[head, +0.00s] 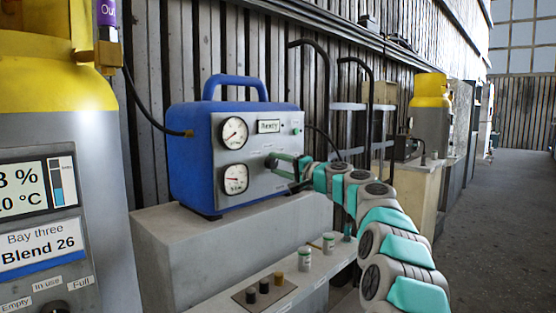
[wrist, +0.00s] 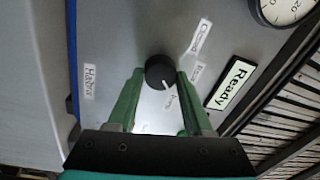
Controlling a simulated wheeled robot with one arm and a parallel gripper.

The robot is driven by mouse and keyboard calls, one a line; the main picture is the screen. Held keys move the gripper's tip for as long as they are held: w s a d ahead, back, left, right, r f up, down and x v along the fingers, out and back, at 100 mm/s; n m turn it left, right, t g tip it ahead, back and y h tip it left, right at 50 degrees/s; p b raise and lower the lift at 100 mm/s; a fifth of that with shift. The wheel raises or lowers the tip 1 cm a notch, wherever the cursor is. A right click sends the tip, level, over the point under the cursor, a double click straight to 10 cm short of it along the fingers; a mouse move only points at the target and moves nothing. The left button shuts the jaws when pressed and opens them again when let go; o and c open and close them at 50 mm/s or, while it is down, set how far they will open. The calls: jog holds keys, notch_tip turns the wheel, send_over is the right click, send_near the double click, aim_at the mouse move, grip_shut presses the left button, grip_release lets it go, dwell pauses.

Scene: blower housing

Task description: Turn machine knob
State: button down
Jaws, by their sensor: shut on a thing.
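The blue machine (head: 190,150) stands on a grey block, with a grey front panel, two dials and a small display reading "Ready". Its black round knob (wrist: 160,71) shows in the wrist view, with a white mark pointing down and slightly right, toward a small label (wrist: 168,102). Other labels lie around it: one reading "Closed" (wrist: 198,37) above right, and one at the left (wrist: 89,82). My gripper (wrist: 156,85) is shut on the knob, one green finger on each side. In the head view my gripper (head: 276,162) is at the panel and hides the knob.
A ledge (head: 290,285) below the machine holds small jars (head: 305,258) and a plate with dark and brass knobs (head: 264,290). A large yellow-topped cylinder (head: 50,120) with a display stands close at the left. The floor (head: 490,250) at the right is open.

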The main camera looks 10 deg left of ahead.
jog(key=shift+m+p, duration=1)
jog(key=shift+m, duration=0.7)
jog(key=shift+c, duration=1.5)
grip_release()
jog(key=shift+f, duration=0.1)
jog(key=shift+d, duration=0.1)
jog(key=b+v, duration=0.1)
jog(key=v, duration=0.6)
jog(key=shift+s+d+b, duration=0.25)
jog(key=shift+b, duration=0.1)
